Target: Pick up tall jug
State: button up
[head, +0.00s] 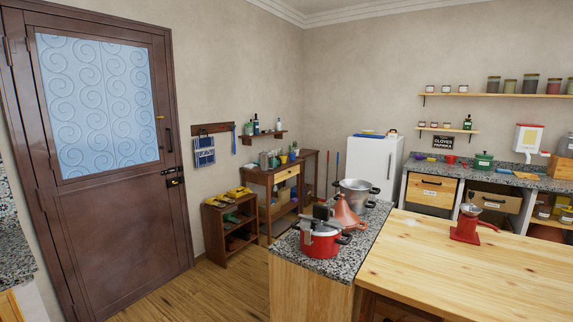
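I cannot pick out a tall jug for certain in the head view. Several small vessels stand on the dark wooden side table (258,178) by the back wall, too small to tell apart. A red pot (320,243) with black handles stands on the near end of the speckled stone counter (345,262), with a dark upright shape above it. An orange-red cone-shaped vessel (347,216) stands close behind it. A grey metal pot (358,193) stands farther back on the same counter. My gripper is not in view.
A wooden worktop (460,273) fills the lower right, mostly bare, with a red grinder (468,224) on it. A white fridge (374,163) stands in the back corner. A low shoe rack (230,225) is by the closed door (120,215). Wooden floor (190,292) is clear at lower left.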

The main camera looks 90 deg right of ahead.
aim_at(264, 158)
jog(key=z, duration=2.3)
jog(key=i, duration=4.45)
jog(key=z, duration=2.45)
jog(key=i, duration=0.35)
jog(key=u, duration=0.15)
